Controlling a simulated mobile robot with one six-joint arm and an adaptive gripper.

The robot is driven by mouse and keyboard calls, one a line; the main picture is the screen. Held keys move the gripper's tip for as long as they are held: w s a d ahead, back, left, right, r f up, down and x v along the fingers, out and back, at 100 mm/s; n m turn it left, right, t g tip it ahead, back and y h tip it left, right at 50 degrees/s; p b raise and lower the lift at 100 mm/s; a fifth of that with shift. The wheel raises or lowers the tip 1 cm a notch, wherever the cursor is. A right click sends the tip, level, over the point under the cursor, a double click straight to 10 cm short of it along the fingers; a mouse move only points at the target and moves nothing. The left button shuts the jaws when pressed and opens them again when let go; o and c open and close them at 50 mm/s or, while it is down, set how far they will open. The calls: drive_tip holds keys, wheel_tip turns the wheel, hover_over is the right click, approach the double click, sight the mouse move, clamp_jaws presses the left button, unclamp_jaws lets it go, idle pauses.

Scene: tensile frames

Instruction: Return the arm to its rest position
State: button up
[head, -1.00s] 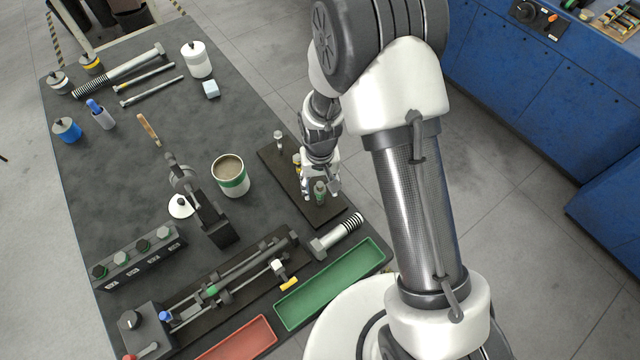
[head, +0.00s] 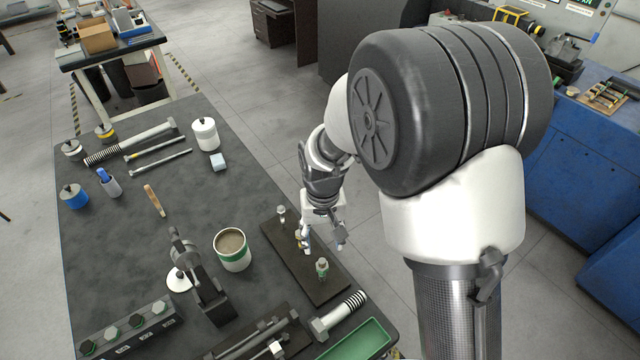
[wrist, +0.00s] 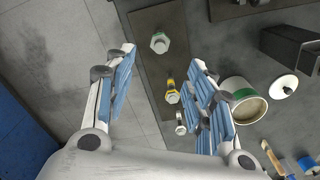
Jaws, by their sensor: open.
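My gripper (head: 322,243) hangs over the right edge of the dark table in the head view, above a dark board (head: 318,280). Its fingers are apart with nothing between them, and they also show in the wrist view (wrist: 165,85).
A green-banded can (head: 232,252) and a dark lever stand (head: 205,290) are left of the board. A large bolt (head: 338,312) and a green tray (head: 365,343) lie in front. Blue cabinets (head: 590,180) stand at right.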

drive_tip(key=shift+r, duration=0.1)
drive_tip(key=s+d+r+t, duration=0.15)
drive_tip(key=d+r, duration=0.25)
drive_tip(key=r, duration=0.4)
drive_tip(key=s+d+r+t+b, duration=0.1)
drive_tip(key=s+d+r, duration=0.2)
drive_tip(key=s, duration=0.3)
drive_tip(key=s+d+r+m+t+b, duration=0.1)
drive_tip(key=s+d+r, duration=0.1)
drive_tip(key=s+r, duration=0.2)
drive_tip(key=s+d+r+t+b, duration=0.1)
drive_tip(key=s+d+r, duration=0.2)
drive_tip(key=s, duration=0.5)
drive_tip(key=shift+d+r, duration=0.15)
drive_tip(key=shift+d, duration=0.15)
drive_tip(key=shift+a, duration=0.1)
